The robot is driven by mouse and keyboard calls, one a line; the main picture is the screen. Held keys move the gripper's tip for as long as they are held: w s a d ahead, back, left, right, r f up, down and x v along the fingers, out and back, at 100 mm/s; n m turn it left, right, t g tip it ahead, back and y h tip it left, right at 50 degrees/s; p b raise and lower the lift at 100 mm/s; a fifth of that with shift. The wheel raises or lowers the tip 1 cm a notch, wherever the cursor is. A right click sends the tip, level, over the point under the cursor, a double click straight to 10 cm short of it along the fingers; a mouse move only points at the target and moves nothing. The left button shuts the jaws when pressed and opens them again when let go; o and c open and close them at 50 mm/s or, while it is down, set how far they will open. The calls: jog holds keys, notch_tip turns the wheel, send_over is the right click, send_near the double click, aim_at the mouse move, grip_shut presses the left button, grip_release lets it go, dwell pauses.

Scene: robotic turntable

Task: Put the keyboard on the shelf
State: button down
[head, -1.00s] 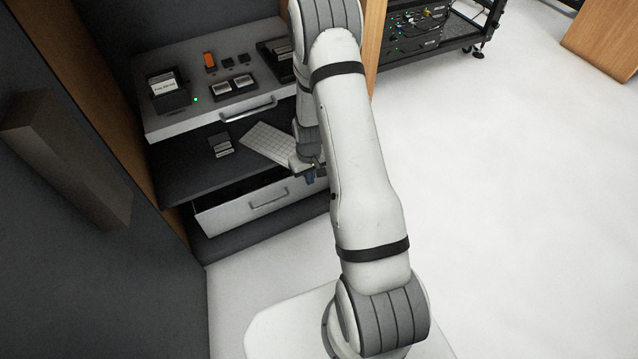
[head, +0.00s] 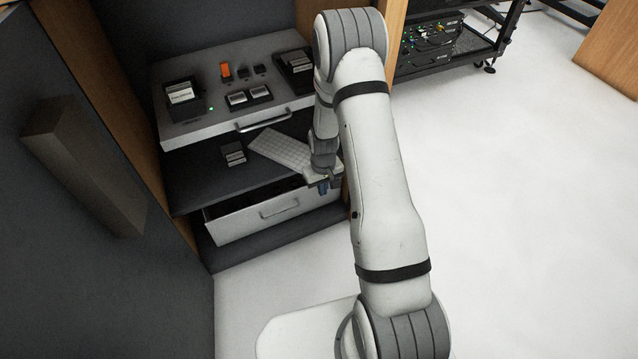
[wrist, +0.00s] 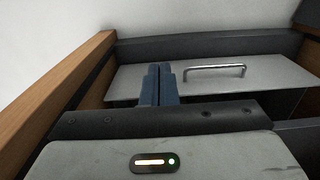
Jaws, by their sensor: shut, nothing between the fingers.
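The white keyboard (head: 282,149) lies at an angle on the dark middle shelf (head: 208,176) of the cabinet, below the upper drawer. Its right end is partly hidden by my arm. My gripper (head: 322,187) is in front of the shelf's right side, near the keyboard's right end. In the wrist view my gripper (wrist: 158,85) shows its blue fingers pressed together with nothing between them. The wrist view shows a drawer front with a handle beyond the fingers, and no keyboard.
The upper drawer (head: 284,120) is pulled out with several small devices on it. A small dark device (head: 233,153) sits on the shelf left of the keyboard. The lower drawer (head: 238,222) is partly open. A dark panel with a block (head: 88,165) stands left. Floor at right is clear.

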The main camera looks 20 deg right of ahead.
notch_tip(320, 180, up, 10)
jog(key=p, duration=0.3)
jog(key=shift+s+d, duration=0.15)
jog(key=shift+s, duration=0.25)
jog(key=shift+r, duration=0.1)
jog(key=s+a+r+m+t+p, duration=0.1)
jog(key=s+r+p, duration=0.45)
jog(key=r, duration=0.95)
jog(key=s+r+p, duration=0.4)
jog(key=r+p, duration=0.3)
jog(key=r, duration=0.7)
jog(key=s+a+r+m+t+p, duration=0.1)
jog(key=s+r+p, duration=0.45)
jog(key=r, duration=0.95)
jog(key=s+r+p, duration=0.7)
jog(key=s+r, duration=0.1)
jog(key=r, duration=0.2)
jog(key=shift+s+a+r+t+p, duration=0.25)
jog(key=shift+a+r+t+p, duration=0.05)
jog(key=shift+a+r+p, duration=0.1)
jog(key=shift+s, duration=0.1)
